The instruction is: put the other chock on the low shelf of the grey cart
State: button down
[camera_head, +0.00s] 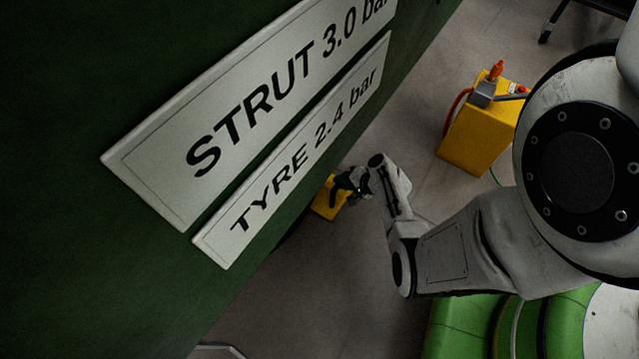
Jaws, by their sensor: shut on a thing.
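A yellow chock (328,199) shows low down beside the edge of the large dark green panel, partly hidden behind that panel. My gripper (345,190) is at the chock's upper right side and is shut on it. The black fingers cover part of the chock. Whether the chock touches the floor I cannot tell. The grey cart and its low shelf cannot be made out for certain; a dark leg with a castor (545,33) shows at the top right corner.
The green panel fills the left, with white plates reading "STRUT 3.0 bar" (250,110) and "TYRE 2.4 bar" (295,150). A yellow box (470,135) with an orange plug and cable stands right of centre. Grey floor (330,285) lies clear below my gripper.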

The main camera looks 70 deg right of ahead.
jog(key=shift+d+r, duration=0.1)
jog(key=shift+d, duration=0.05)
jog(key=shift+s+d+r+b, duration=0.2)
jog(key=shift+d+b, duration=0.15)
jog(key=shift+d, duration=0.6)
jog(key=shift+s+d+r+b, duration=0.1)
jog(key=shift+s+d+b, duration=0.25)
jog(key=shift+d, duration=0.6)
jog(key=shift+s+d+r+b, duration=0.1)
jog(key=shift+d+b, duration=0.3)
jog(key=shift+d, duration=0.55)
jog(key=shift+s, duration=0.15)
jog(key=s+a+r+p, duration=0.2)
jog(key=s+r, duration=0.1)
jog(key=s, duration=0.7)
jog(key=s+a+r+p, duration=0.3)
jog(key=s, duration=0.8)
jog(key=shift+a, duration=0.1)
